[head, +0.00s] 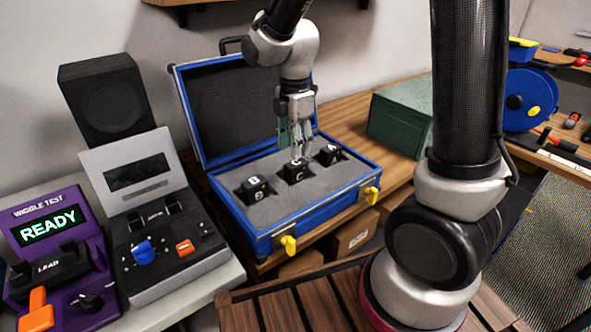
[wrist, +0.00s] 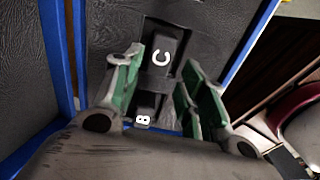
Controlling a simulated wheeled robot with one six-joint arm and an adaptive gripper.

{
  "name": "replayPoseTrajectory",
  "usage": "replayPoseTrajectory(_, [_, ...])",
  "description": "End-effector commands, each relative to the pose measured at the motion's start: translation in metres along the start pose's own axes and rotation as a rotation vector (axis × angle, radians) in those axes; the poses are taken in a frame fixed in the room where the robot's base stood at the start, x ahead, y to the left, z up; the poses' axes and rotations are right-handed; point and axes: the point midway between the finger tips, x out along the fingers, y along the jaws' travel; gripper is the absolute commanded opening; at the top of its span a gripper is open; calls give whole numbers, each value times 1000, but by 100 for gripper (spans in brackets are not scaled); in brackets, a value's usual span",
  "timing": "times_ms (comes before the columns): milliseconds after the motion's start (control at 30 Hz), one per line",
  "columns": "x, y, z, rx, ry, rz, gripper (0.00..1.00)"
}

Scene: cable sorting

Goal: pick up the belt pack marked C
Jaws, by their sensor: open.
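The belt pack marked C (head: 295,174) is a small black box with a white letter, sitting in the middle of the grey foam of an open blue case (head: 318,216). My gripper (head: 301,152) points down right over it, fingers apart. In the wrist view the pack C (wrist: 163,52) shows between the green-padded fingertips of my gripper (wrist: 162,62). I cannot tell whether the fingers touch it. The pack marked B (head: 254,189) sits to its left; it also shows in the wrist view (wrist: 145,112). A third black pack (head: 331,154) sits to the right, its letter unclear.
The case lid (head: 232,108) stands open behind the packs. A grey-black console (head: 165,245) and a purple tester reading READY (head: 55,240) are at the left. A dark green box (head: 400,115) is right of the case. A blue reel (head: 528,100) stands far right.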

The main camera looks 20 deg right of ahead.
Motion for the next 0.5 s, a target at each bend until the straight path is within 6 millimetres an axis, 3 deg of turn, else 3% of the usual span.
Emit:
replayPoseTrajectory(267, [28, -1, 1, -19, 0, -4, 41])
replayPoseTrajectory(500, [65, 0, 5, -18, 0, -5, 41])
